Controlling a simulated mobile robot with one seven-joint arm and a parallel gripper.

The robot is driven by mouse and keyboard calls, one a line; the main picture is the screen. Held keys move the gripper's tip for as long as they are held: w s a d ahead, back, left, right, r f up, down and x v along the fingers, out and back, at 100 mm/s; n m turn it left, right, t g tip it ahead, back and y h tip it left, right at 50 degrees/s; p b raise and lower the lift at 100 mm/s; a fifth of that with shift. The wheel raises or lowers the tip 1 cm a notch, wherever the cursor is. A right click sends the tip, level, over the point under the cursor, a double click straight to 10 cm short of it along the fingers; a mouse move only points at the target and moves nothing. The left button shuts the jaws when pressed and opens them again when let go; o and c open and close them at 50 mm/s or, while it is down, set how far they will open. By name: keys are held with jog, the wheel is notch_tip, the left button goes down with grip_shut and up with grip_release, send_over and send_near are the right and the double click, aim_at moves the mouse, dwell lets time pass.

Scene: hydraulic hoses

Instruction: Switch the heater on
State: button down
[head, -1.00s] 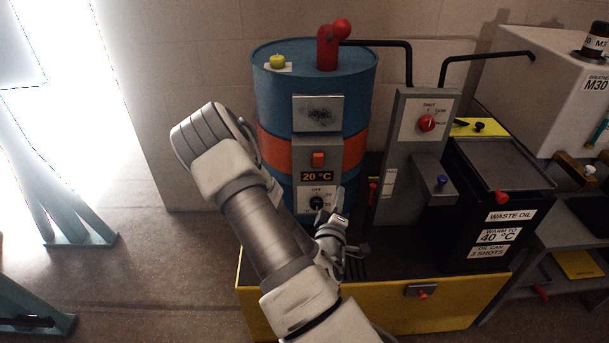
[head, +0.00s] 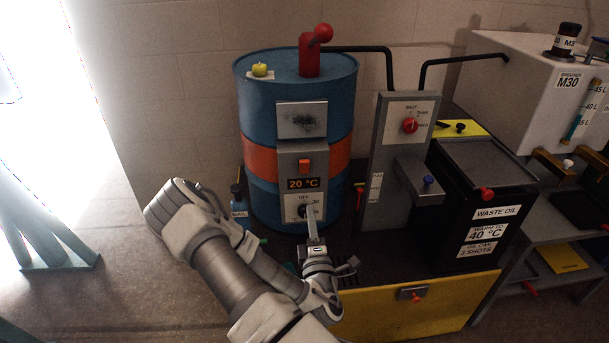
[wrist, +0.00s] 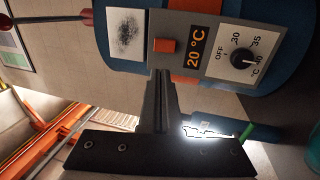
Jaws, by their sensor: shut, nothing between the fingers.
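The blue drum (head: 255,100) has an orange heater band (head: 258,155) and a grey control panel. On the panel are an orange-red button (head: 304,166), a display (head: 303,184) reading 20 °C, and a dark dial knob (wrist: 243,58) on a white plate marked OFF, 30, 35 and 40 °C. I cannot tell for sure where the knob points. My gripper (head: 311,210) is shut and empty, its fingers upright in front of the dial in the head view and partly covering it. In the wrist view the fingertips (wrist: 161,74) are below the button, apart from the dial in the picture.
A grey post with a red selector knob (head: 410,125) stands right of the drum. Farther right is a black waste oil box (head: 462,200). A red fitting (head: 309,55) and black pipe rise from the drum top. A blue bottle (head: 237,205) stands left of the drum.

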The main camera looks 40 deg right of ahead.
aim_at(304, 163)
jog(key=b+x, duration=0.1)
jog(key=x, duration=1.2)
jog(key=shift+w+d, duration=0.2)
jog(key=shift+w, duration=0.15)
jog(key=r+p, duration=0.1)
jog(key=p, duration=0.1)
jog(key=r+g+y+p, duration=0.1)
jog(key=shift+w+d+p, duration=0.15)
jog(key=shift+w+p, duration=0.2)
jog(key=shift+w+r+g+y+p, duration=0.1)
jog(key=shift+r+g+y+p, duration=0.15)
jog(key=shift+g+p, duration=0.6)
jog(key=shift+f+p, duration=0.2)
jog(key=shift+p, duration=0.15)
jog(key=shift+d+f, duration=0.1)
jog(key=shift+f, duration=0.1)
